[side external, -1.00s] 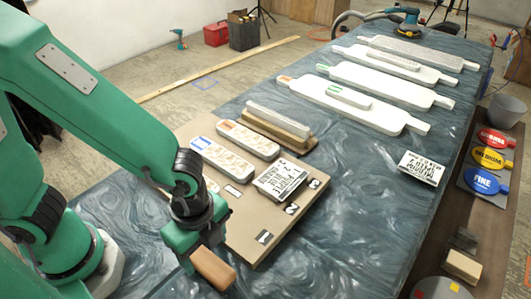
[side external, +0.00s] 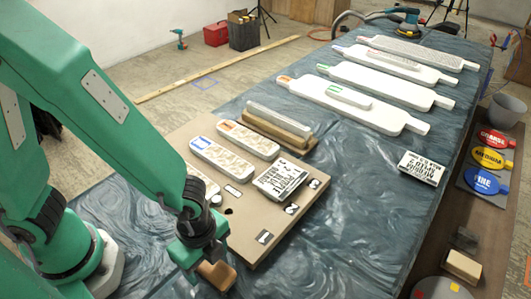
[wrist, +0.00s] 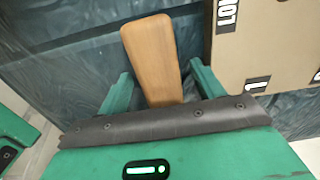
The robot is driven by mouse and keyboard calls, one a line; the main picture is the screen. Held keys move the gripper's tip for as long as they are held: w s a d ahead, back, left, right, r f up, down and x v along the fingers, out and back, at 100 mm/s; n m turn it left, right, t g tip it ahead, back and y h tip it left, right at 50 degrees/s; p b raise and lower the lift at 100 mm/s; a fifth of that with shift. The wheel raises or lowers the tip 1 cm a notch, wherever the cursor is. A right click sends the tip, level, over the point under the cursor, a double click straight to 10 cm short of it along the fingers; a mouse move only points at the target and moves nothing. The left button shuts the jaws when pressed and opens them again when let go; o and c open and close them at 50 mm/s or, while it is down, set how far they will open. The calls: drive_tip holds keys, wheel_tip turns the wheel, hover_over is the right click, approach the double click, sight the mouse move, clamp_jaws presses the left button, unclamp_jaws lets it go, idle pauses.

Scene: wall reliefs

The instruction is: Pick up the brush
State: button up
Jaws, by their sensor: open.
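The brush shows as a brown wooden handle (side external: 217,276) at the front edge of the side view, beside the near edge of the tan board. In the wrist view the tapered handle (wrist: 153,58) stands upright in the picture, between my two green fingers. My gripper (side external: 203,264) is over the handle and hides part of it in the side view. In the wrist view my gripper (wrist: 160,75) is open, with a gap on each side of the handle. The dark padded edge of the gripper hides the handle's lower end, and no bristles show.
The tan board (side external: 225,244) with printed blocks and long patterned pieces lies behind the gripper; its corner (wrist: 260,60) is right of the handle. White paddle-shaped boards (side external: 355,103) lie farther back.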

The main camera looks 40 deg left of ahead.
idle(0.4)
drive_tip(key=c, duration=1.1)
drive_tip(key=shift+r, duration=0.15)
drive_tip(key=shift+r, duration=4.85)
